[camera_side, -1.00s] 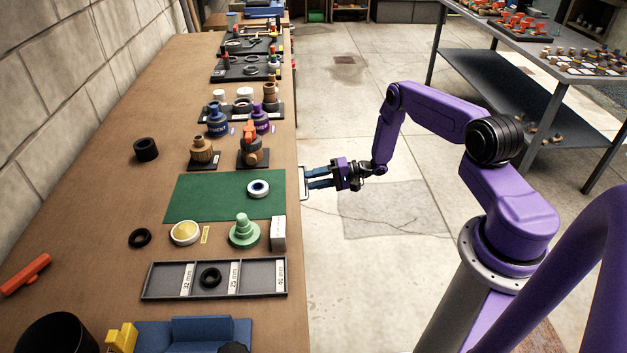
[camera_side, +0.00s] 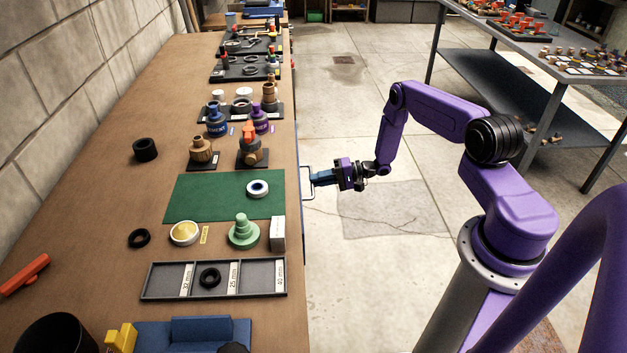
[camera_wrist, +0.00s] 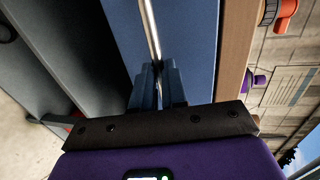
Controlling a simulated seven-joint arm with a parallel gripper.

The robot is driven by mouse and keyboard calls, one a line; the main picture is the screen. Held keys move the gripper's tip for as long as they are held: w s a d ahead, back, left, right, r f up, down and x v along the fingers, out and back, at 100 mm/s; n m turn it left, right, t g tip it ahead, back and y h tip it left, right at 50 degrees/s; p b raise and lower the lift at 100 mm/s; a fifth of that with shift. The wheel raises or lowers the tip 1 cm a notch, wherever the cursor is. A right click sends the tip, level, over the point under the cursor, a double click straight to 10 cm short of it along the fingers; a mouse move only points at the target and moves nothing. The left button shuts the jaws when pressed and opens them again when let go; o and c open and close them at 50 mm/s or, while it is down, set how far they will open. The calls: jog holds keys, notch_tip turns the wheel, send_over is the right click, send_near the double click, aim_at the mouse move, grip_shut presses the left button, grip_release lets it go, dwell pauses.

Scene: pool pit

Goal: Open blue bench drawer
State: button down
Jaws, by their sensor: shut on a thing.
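The blue drawer front (camera_wrist: 195,40) fills the middle of the wrist view, with a long metal bar handle (camera_wrist: 150,30) across it. In the side view the handle (camera_side: 307,182) stands out from the bench's right edge, and a thin strip of the blue front (camera_side: 301,225) shows below the top. My gripper (camera_side: 315,179) is shut on the handle. In the wrist view its blue fingers (camera_wrist: 158,85) close around the bar. The drawer's inside is hidden in both views.
The wooden bench top (camera_side: 120,110) holds a green mat (camera_side: 215,205), a grey divided tray (camera_side: 255,280) and several fittings. A grey metal table (camera_side: 560,60) stands at the right. The floor right of the bench is clear around my gripper.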

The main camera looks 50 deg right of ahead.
jog(key=f+v, duration=0.3)
jog(key=v, duration=1)
jog(key=s+d+f+v, duration=0.1)
jog(key=f+v, duration=0.1)
jog(key=v, duration=1.2)
jog(key=shift+f, duration=0.35)
jog(key=c, duration=1.2)
grip_release()
jog(key=shift+o, duration=0.2)
jog(key=shift+d, duration=0.1)
jog(key=v, duration=1.7)
jog(key=shift+s, duration=0.2)
jog(key=shift+d, duration=0.1)
